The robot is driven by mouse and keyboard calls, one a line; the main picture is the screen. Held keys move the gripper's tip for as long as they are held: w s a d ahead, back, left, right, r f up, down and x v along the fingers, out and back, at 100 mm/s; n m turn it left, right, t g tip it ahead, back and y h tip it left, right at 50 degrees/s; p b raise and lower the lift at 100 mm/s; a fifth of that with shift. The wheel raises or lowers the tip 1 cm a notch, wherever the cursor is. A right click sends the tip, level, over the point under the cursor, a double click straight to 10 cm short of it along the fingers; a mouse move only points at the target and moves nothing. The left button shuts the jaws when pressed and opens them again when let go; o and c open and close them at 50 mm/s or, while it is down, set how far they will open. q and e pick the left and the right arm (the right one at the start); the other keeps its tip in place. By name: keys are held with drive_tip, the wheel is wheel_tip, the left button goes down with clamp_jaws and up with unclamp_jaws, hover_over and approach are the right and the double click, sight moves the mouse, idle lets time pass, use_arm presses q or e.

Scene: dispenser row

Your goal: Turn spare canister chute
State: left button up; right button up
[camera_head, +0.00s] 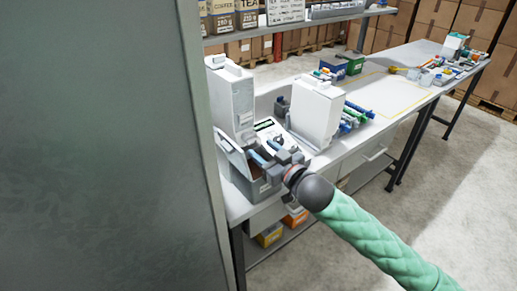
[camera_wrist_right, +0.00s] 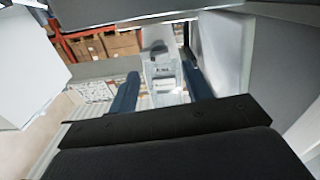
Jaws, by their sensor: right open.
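Two tall white dispenser canisters stand on the bench, a left one (camera_head: 231,100) and a right one (camera_head: 316,112). I cannot tell which is the spare canister. My right gripper (camera_head: 262,154) reaches in from the right, low in front of and between them, over a grey open box (camera_head: 256,188). Its blue fingers are apart. In the right wrist view the gripper (camera_wrist_right: 161,76) frames a pale fitting with a rounded top (camera_wrist_right: 163,72), possibly a chute, beyond the fingertips. No contact shows. My left gripper is not in view.
A large grey panel (camera_head: 95,150) blocks the left of the head view. Green and blue items (camera_head: 352,116) lie right of the right canister. A shelf (camera_head: 285,28) with packets hangs above. The bench (camera_head: 377,95) is clearer in its middle, inside a yellow outline.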

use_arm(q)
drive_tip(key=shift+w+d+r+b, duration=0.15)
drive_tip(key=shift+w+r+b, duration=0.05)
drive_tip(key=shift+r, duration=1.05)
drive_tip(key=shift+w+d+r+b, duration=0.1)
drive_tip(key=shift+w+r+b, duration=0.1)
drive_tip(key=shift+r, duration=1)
use_arm(e)
drive_tip(key=shift+v, duration=1.85)
